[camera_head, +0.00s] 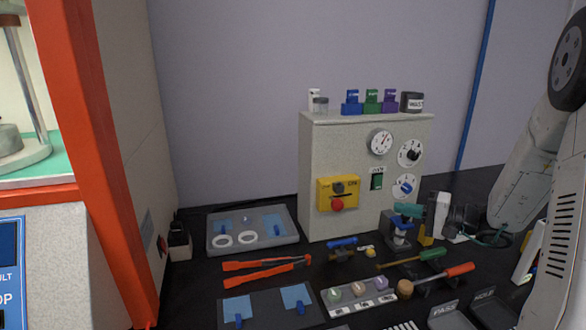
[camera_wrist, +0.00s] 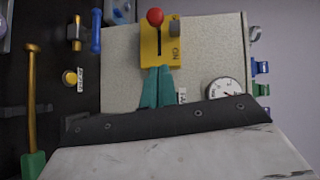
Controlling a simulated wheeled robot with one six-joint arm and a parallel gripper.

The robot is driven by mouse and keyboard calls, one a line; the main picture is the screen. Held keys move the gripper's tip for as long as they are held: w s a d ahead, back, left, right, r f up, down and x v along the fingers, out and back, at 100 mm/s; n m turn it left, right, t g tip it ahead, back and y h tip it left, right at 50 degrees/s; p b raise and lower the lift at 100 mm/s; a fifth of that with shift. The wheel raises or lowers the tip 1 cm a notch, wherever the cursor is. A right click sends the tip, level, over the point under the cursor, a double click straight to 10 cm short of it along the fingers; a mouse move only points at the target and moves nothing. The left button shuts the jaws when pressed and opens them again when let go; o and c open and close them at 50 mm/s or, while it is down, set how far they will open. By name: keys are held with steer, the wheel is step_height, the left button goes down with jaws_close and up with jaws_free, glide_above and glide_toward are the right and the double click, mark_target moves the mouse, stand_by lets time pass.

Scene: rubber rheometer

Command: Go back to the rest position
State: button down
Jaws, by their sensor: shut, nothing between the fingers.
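My gripper (camera_head: 402,210) shows in the head view in front of the right part of the grey control cabinet, its teal fingers pointing left. In the wrist view my gripper (camera_wrist: 158,70) has its two teal fingers together, with nothing between them. Their tips appear over the lower edge of the yellow switch panel (camera_wrist: 160,45) in that view; I cannot tell the gap to it. The yellow panel with its red knob (camera_head: 337,205) is on the cabinet front. My arm comes in from the right edge of the head view.
The grey cabinet (camera_head: 315,150) carries dials and small coloured holders on top. On the black bench lie a grey tray (camera_head: 218,244), orange tongs (camera_head: 262,272), a green-handled tool (camera_head: 432,254) and an orange-handled tool (camera_head: 458,270). The orange-framed machine (camera_head: 75,130) stands at left.

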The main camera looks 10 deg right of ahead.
steer(key=s+a+n+g+h, duration=0.1)
steer(key=s+a+g, duration=1.05)
steer(key=s, duration=0.45)
steer(key=s+a+r+n+h, duration=0.2)
steer(key=s+r+n+h, duration=0.1)
steer(key=s, duration=0.4)
steer(key=s+a+r+n+h, duration=0.2)
steer(key=s+r+n+h, duration=0.2)
steer(key=s+h, duration=0.3)
steer(key=shift+s+a+r+t+h, duration=0.35)
steer(key=shift+s+r+t, duration=0.1)
steer(key=shift+s+r, duration=0.3)
